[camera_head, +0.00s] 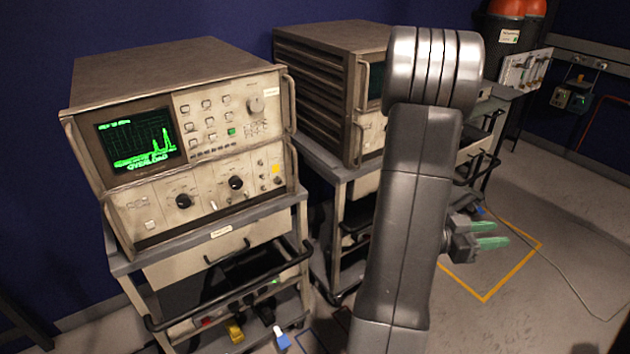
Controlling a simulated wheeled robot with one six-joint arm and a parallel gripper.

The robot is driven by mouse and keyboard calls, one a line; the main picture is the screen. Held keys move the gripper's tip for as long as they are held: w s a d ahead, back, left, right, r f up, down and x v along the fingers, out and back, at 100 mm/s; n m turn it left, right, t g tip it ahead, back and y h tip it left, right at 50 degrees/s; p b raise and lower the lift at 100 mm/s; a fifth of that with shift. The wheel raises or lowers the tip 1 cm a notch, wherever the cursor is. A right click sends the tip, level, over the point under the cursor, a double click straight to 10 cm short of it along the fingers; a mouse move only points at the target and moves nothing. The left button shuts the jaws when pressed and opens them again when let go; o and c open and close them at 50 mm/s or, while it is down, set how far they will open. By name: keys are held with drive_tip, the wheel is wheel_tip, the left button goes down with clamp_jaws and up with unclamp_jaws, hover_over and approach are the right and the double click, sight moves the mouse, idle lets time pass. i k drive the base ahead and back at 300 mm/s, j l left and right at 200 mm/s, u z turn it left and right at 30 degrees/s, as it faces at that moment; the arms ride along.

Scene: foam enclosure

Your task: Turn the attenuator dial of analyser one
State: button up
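A beige analyser (190,130) stands on a cart at the left; its number is too small to read. Its lit screen (137,138) shows a green trace and the word OVERLOAD. Its lower panel has a black dial (184,201) at the left and another black dial (236,183) at the right. A grey knob (256,105) sits at the upper right. I cannot tell from the print which is the attenuator. My gripper (503,235) is at the right, well away from the analyser, with two green-padded fingers apart and nothing between them.
A second analyser (320,85) stands behind on another cart, partly hidden by my arm. The left cart (222,247) has a black front rail (235,293) and small items below. Yellow tape (513,271) marks the floor, and a cable (580,295) lies at the right.

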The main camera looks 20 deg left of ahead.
sight(184, 202)
drive_tip(key=i+l+u, duration=0.1)
drive_tip(key=u, duration=0.35)
drive_tip(key=i+l+u, duration=0.1)
drive_tip(key=u, duration=0.35)
drive_tip(key=l+u, duration=0.1)
drive_tip(key=u, duration=0.4)
drive_tip(key=l+u, duration=0.2)
drive_tip(key=u, duration=0.25)
drive_tip(key=l+u, duration=0.2)
drive_tip(key=u, duration=0.25)
drive_tip(key=l+u, duration=0.25)
drive_tip(key=u, duration=0.15)
drive_tip(key=l+u, duration=0.2)
drive_tip(key=u, duration=0.25)
drive_tip(key=l+u, duration=0.25)
drive_tip(key=u, duration=0.2)
drive_tip(key=l+u, duration=0.2)
drive_tip(key=u, duration=0.2)
drive_tip(key=k+j, duration=0.05)
